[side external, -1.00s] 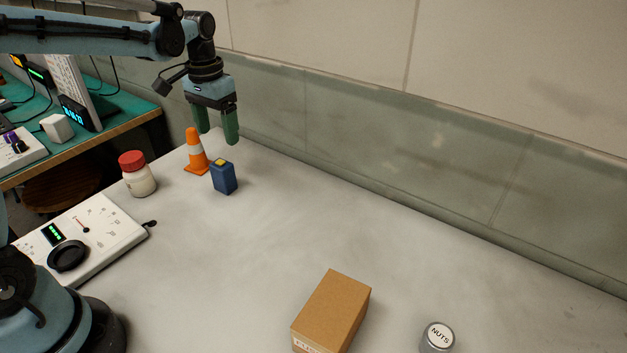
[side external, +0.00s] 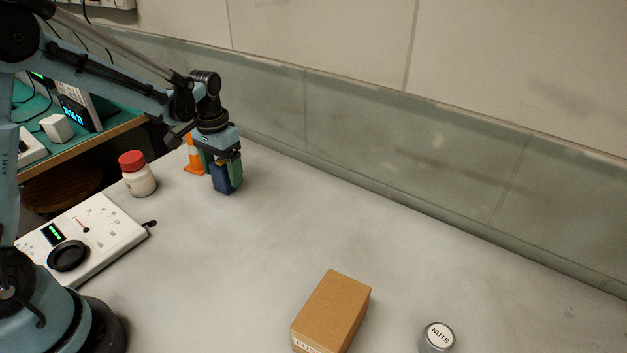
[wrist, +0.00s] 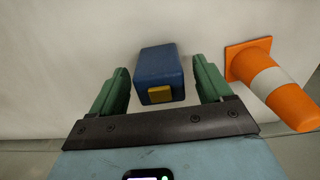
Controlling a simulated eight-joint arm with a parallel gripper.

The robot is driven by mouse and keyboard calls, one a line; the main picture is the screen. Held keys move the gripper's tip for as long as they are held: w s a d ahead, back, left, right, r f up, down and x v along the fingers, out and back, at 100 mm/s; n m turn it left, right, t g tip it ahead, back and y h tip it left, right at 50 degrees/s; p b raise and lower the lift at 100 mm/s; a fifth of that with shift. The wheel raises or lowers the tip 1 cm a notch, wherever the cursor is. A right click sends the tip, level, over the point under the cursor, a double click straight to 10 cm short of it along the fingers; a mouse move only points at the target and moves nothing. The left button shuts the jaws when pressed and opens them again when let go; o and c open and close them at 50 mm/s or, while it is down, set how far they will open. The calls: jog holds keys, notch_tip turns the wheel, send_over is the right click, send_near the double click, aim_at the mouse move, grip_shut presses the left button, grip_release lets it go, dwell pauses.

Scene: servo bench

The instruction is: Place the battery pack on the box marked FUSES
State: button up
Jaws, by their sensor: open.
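The battery pack (side external: 222,180) is a dark blue block with a yellow patch on top, standing upright on the bench at the back left. My gripper (side external: 222,175) is lowered around it, its green fingers on either side. In the wrist view the pack (wrist: 160,68) lies between the open fingers of my gripper (wrist: 163,85), with a gap visible on each side. The box marked FUSES (side external: 333,308) is a brown carton at the front centre. Its label is partly cut off by the frame's lower edge.
An orange and white cone (side external: 193,163) stands close behind the pack; it also shows right of my fingers in the wrist view (wrist: 270,82). A red-capped jar (side external: 138,175), a white control panel (side external: 95,232) and a NUTS tin (side external: 438,337) stand around. The bench middle is clear.

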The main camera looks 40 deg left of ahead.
notch_tip(320, 180, down, 2)
jog(key=shift+r, duration=0.1)
jog(key=c, duration=1.2)
